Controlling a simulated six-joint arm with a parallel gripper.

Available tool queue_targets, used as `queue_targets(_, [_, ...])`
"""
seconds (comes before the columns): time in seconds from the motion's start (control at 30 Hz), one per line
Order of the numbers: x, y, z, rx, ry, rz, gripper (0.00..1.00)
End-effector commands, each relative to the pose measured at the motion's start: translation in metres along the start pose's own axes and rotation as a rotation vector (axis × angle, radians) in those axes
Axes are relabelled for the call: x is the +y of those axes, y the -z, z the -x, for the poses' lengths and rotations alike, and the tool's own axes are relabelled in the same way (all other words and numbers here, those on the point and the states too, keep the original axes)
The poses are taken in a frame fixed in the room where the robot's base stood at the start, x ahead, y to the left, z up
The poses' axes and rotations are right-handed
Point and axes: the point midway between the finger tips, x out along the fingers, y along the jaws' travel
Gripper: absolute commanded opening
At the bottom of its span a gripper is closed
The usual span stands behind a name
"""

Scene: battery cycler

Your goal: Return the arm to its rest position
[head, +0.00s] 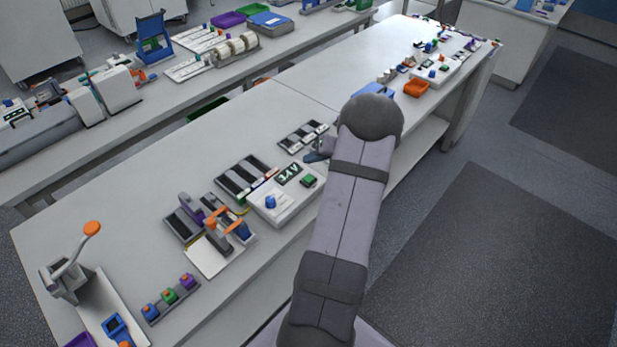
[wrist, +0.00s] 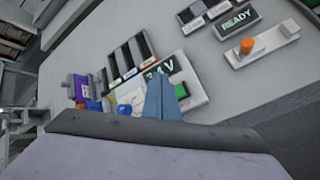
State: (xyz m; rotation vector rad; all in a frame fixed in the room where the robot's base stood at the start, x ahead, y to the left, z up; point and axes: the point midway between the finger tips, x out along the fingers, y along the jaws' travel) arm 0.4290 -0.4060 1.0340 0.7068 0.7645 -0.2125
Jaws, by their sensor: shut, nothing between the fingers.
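My grey arm stretches up the middle of the head view over the bench. My gripper (head: 316,156) shows only in part there, to the left of the arm's dark rounded joint. In the wrist view the blue-grey fingers (wrist: 161,97) are together, with nothing held between them. They appear in front of the cycler unit (wrist: 203,97), a white box with a lit display and a green button (wrist: 181,90). In the head view the cycler unit (head: 290,210) lies below and left of the gripper. I see no contact, but the exact gap cannot be told.
Black slotted trays (head: 246,177) stand beside the cycler, with an orange-handled fixture (head: 224,222) further left. A lever press (head: 68,280) stands at the bench's near left end. A READY display (wrist: 237,22) shows in the wrist view. The white bench (head: 110,226) has bare stretches.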

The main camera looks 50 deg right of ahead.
Motion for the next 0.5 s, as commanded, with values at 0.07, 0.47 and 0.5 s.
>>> queue_targets(0.07, [0.0,0.0,0.0,0.0,0.0,0.0,0.0])
queue_targets(0.47, [0.0,0.0,0.0,0.0,0.0,0.017,0.0])
queue_targets(0.5, [0.0,-0.0001,0.0,0.0,0.0,0.038,0.0])
